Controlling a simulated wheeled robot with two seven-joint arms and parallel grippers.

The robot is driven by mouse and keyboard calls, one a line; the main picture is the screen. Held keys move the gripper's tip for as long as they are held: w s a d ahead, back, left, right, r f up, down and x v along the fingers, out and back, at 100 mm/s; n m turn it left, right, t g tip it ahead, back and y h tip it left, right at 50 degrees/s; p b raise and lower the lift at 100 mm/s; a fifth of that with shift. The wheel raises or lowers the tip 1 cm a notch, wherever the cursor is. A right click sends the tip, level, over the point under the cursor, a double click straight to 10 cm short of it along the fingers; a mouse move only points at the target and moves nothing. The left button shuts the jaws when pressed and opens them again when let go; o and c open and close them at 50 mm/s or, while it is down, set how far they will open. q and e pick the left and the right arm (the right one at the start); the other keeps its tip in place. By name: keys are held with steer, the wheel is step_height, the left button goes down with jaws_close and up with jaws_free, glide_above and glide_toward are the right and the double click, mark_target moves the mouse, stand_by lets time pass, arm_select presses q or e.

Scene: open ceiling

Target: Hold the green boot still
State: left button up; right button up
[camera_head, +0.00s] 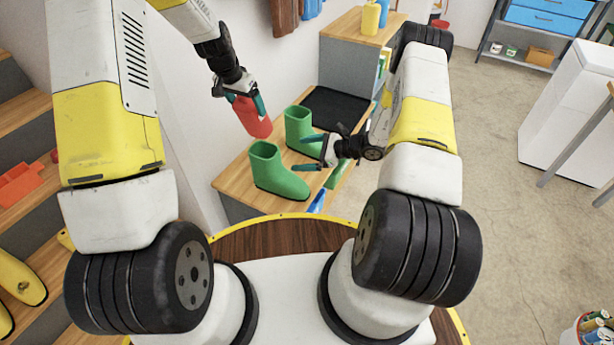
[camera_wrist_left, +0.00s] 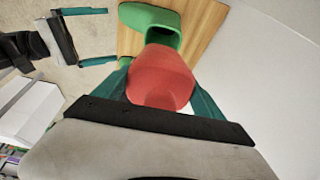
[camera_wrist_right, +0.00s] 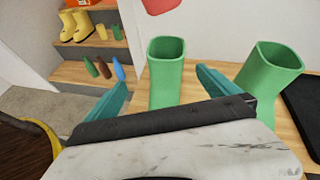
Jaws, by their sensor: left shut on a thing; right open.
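Two green boots stand upright on a wooden bench (camera_head: 232,187). The nearer boot (camera_head: 275,175) lies ahead of my right gripper (camera_head: 307,153), and the farther boot (camera_head: 301,130) is just beyond it. My right gripper is open and empty. In the right wrist view the nearer boot (camera_wrist_right: 166,75) appears between the fingers, apart from them as far as I can tell, and the farther boot (camera_wrist_right: 268,82) is outside the right finger. My left gripper (camera_head: 240,93) is shut on a red rounded object (camera_head: 253,117), held above the boots. The left wrist view shows this red object (camera_wrist_left: 160,78) and a green boot (camera_wrist_left: 150,20) beyond it.
A black mat (camera_head: 335,108) lies on the bench behind the boots. A white wall (camera_head: 185,85) runs along the left. Wooden steps (camera_wrist_right: 85,72) with yellow boots (camera_wrist_right: 75,25) are to the left.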

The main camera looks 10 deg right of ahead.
mark_target(285, 175)
steer(key=f+m, duration=0.1)
steer(key=f, duration=0.2)
steer(key=s+f+m+t, duration=0.1)
steer(key=f, duration=0.2)
steer(key=f+m, duration=0.1)
steer(key=f, duration=0.3)
steer(key=shift+s+d+m+t+h, duration=0.15)
steer(key=shift+d+m+t+h, duration=0.15)
steer(key=shift+d+m+h, duration=0.1)
steer(key=x, duration=1.1)
steer(key=shift+w+a+f, duration=0.1)
steer(key=shift+w+a, duration=0.15)
steer(key=shift+a, duration=0.05)
steer(key=shift+c, duration=0.2)
steer(key=c, duration=1.7)
arm_select(q)
steer(key=shift+w+d+f+g+y, duration=0.15)
steer(key=shift+w+d+g+y, duration=0.2)
steer(key=shift+w+d+g, duration=0.25)
steer(key=shift+w+d+f+g+y, duration=0.25)
steer(key=shift+w+g+y, duration=0.15)
steer(key=shift+w+g, duration=0.25)
steer(key=shift+w+d+f+g+y, duration=0.1)
steer(key=shift+w+d+g+y, duration=0.3)
steer(key=shift+w, duration=0.4)
